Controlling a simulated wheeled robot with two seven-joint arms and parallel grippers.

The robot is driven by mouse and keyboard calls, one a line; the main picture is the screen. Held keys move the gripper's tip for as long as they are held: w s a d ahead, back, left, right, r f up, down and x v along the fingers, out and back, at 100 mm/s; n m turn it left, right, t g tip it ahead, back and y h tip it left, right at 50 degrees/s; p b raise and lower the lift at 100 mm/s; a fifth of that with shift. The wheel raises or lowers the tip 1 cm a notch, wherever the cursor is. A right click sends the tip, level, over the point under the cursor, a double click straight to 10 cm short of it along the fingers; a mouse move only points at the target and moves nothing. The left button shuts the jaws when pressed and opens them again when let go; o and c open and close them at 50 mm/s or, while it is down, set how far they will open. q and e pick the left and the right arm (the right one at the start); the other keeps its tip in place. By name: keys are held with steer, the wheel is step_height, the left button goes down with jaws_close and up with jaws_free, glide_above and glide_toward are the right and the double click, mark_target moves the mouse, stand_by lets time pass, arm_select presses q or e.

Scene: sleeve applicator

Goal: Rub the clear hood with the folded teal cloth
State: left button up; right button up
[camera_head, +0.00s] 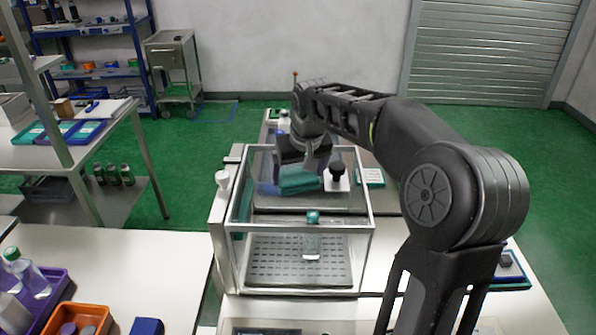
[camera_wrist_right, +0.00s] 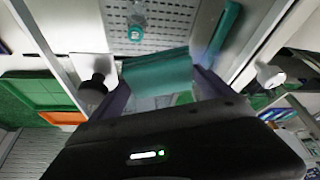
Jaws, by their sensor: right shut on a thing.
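The clear hood (camera_head: 369,222) is a transparent box with pale edges in the middle of the head view. The folded teal cloth (camera_head: 298,181) is over its top, toward the rear; it also shows in the right wrist view (camera_wrist_right: 158,72). My right gripper (camera_head: 303,163) is shut on the cloth, with its fingers on either side of it in the right wrist view (camera_wrist_right: 160,92). I cannot tell whether the cloth touches the hood. Through the panels I see a clear bottle (camera_head: 312,245) with a teal cap on a perforated plate (camera_head: 270,262). My left gripper is out of view.
A black knob (camera_head: 337,169) stands right of the cloth and a white knob (camera_head: 222,178) at the hood's left. A purple tray (camera_head: 50,283) and orange bin (camera_head: 84,318) are at the front left. The white bench (camera_head: 150,265) is clear between them and the hood.

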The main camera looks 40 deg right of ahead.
mark_target(282, 175)
steer(key=shift+a, duration=0.1)
steer(key=shift+w+a+f, duration=0.15)
steer(key=shift+w+a, duration=0.95)
steer(key=shift+a, duration=0.2)
steer(key=shift+w+a+p, duration=0.55)
steer(key=shift+w+a, duration=0.65)
steer(key=shift+a, duration=0.2)
steer(key=shift+w+a, duration=0.8)
steer(key=shift+a, duration=0.05)
steer(key=shift+w+a, duration=0.2)
steer(key=shift+a, duration=0.25)
